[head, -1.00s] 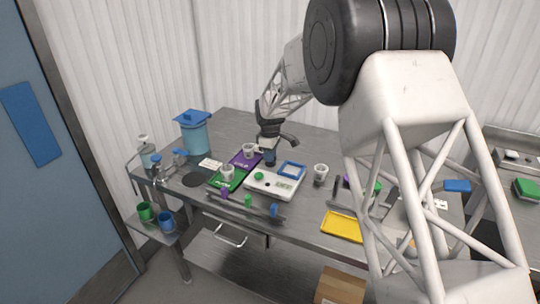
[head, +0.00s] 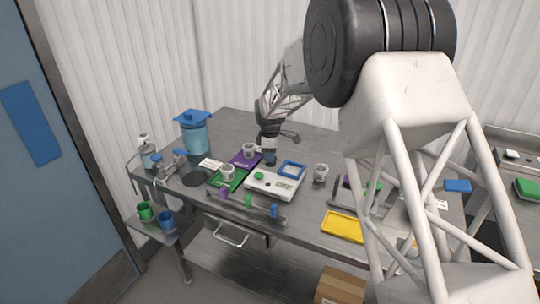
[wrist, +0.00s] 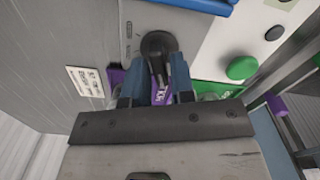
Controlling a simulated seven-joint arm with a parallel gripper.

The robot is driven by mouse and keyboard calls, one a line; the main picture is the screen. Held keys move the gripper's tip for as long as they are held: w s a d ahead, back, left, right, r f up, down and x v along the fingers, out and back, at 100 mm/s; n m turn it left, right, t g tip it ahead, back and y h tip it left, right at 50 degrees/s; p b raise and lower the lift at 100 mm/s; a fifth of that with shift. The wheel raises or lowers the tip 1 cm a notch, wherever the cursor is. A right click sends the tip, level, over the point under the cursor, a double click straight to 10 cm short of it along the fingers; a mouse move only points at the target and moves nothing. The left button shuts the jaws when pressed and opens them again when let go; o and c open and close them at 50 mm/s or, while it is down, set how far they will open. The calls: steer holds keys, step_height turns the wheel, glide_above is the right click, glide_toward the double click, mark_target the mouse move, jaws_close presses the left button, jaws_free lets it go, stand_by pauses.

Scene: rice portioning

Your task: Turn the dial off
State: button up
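A round black dial (wrist: 157,44) sits on a pale grey panel (wrist: 132,14) in the wrist view. A narrow dark part runs from it down between my fingers. My gripper (wrist: 158,80) has its two blue fingers apart, with the purple mat (wrist: 160,93) showing in the gap. The fingertips are just short of the dial or at its lower edge; I cannot tell if they touch it. In the head view my gripper (head: 270,158) points down behind the white scale (head: 262,190), and the dial is hidden or too small to make out.
The scale carries a green button (wrist: 242,68) and a blue tray (head: 292,169). Cups stand on the purple mat (head: 240,163) and green mat (head: 222,184). Another cup (head: 320,171) is to the right. A blue-lidded container (head: 194,138) stands at left; a yellow tray (head: 342,227) lies at front right.

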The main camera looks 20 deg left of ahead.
steer(key=shift+o, duration=1.3)
steer(key=shift+r, duration=3.95)
